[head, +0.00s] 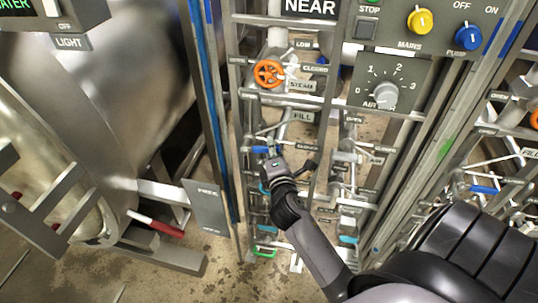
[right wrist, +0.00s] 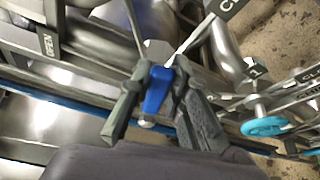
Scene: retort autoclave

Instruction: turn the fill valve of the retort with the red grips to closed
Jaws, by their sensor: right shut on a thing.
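The retort (head: 110,130) on the left is a large steel vessel, with a red grip (head: 165,230) low on its front. A FILL label (head: 303,117) sits on the pipe frame to its right. Just below the label is a blue valve lever (head: 260,149). My right gripper (head: 270,160) is at this lever. In the right wrist view the blue lever (right wrist: 157,90) lies between the two fingers of the right gripper (right wrist: 160,80), which are shut on it. Fingers partly hide the lever and valve body. My left gripper is not in view.
An orange handwheel (head: 268,73) with a STEAM label is above the lever. Other pipes and small valves crowd below and right. A panel with a yellow knob (head: 420,20) and a blue knob (head: 468,37) is at upper right. A cyan handle (right wrist: 264,126) is near the gripper.

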